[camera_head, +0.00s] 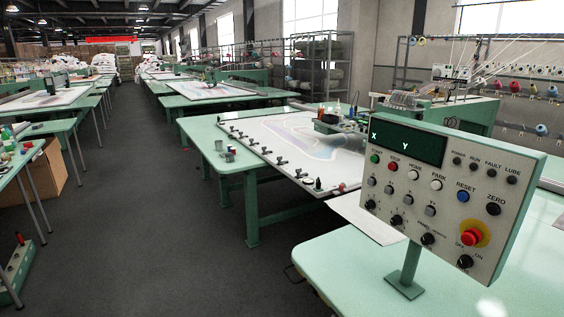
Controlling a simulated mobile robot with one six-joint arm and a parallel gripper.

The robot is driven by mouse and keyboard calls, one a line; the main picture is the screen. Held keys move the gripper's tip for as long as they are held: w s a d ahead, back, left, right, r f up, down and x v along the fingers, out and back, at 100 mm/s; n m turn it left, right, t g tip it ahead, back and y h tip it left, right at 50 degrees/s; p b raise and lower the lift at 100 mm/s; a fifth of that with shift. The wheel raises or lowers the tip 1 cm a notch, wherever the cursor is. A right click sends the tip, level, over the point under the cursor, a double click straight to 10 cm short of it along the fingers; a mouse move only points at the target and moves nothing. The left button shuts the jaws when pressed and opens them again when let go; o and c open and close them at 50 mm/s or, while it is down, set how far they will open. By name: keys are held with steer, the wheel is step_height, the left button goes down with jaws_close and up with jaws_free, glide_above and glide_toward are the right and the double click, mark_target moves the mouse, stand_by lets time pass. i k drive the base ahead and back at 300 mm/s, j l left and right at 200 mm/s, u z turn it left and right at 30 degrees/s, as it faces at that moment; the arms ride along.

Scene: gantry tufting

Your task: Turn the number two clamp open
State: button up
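A row of several small dark clamps (268,152) runs along the near left edge of a white framed panel (285,128) on a green table. The clamps are small in the picture and I cannot read any numbers on them, so I cannot tell which is number two. Whether each clamp is open or closed is also too small to tell. A dark upright piece (318,184) stands at the panel's near corner. My gripper is not in view.
A control panel (450,190) with buttons, knobs and a red stop button stands on a green table (400,275) at right. The dark floor aisle (130,190) at left is clear. A cardboard box (38,172) sits under the left tables.

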mark_target(280, 159)
steer(key=i+j, duration=1.45)
steer(key=i, duration=0.45)
steer(key=i+j, duration=0.15)
steer(key=i, duration=0.5)
steer(key=i+j+u, duration=0.1)
steer(key=i, duration=0.55)
steer(key=i+j, duration=0.2)
steer(key=i, duration=0.45)
steer(key=i+l, duration=0.15)
steer(key=l, duration=0.15)
steer(key=i+l, duration=0.15)
steer(key=l, duration=0.2)
steer(key=i+l, duration=0.15)
steer(key=l, duration=0.15)
steer(key=i+l, duration=0.15)
steer(key=l, duration=0.2)
steer(key=i+l+u, duration=0.1)
steer(key=i+l, duration=0.1)
steer(key=l, duration=0.1)
